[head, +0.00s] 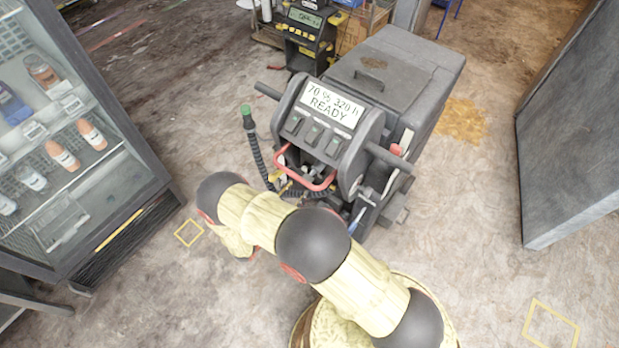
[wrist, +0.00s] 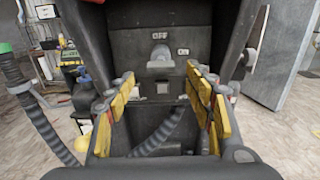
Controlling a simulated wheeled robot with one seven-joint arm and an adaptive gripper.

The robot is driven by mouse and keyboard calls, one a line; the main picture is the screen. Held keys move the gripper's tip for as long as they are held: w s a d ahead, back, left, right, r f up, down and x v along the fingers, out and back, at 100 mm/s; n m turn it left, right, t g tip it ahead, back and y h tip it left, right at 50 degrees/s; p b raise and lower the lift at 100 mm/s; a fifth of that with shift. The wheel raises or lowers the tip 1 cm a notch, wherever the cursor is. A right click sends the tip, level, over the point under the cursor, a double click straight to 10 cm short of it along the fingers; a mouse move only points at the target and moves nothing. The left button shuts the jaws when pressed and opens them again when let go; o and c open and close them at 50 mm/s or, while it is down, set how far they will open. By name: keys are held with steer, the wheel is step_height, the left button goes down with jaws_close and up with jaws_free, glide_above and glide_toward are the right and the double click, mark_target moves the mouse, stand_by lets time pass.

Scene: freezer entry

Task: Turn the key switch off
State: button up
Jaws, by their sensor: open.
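The key switch (wrist: 160,57) is a grey knob on the dark front panel of a machine in the wrist view. An OFF label (wrist: 161,33) is above it and an ON label (wrist: 183,51) is to its right. I cannot tell for sure which label the key points to. My gripper (wrist: 162,82) is open, with yellow-padded fingers to the left and right of the switch's line. Nothing is between the fingers, and they look short of the panel.
A red handle (head: 302,180) curves out from the machine's front. A black coiled hose with a green tip (head: 247,112) stands at its left. A glass-door cabinet with bottles (head: 70,150) is at left, a grey slab (head: 570,130) at right.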

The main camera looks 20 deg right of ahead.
mark_target(307, 178)
steer(key=x, duration=0.7)
steer(key=shift+d, duration=0.1)
steer(key=shift+c, duration=0.4)
steer(key=c, duration=1.1)
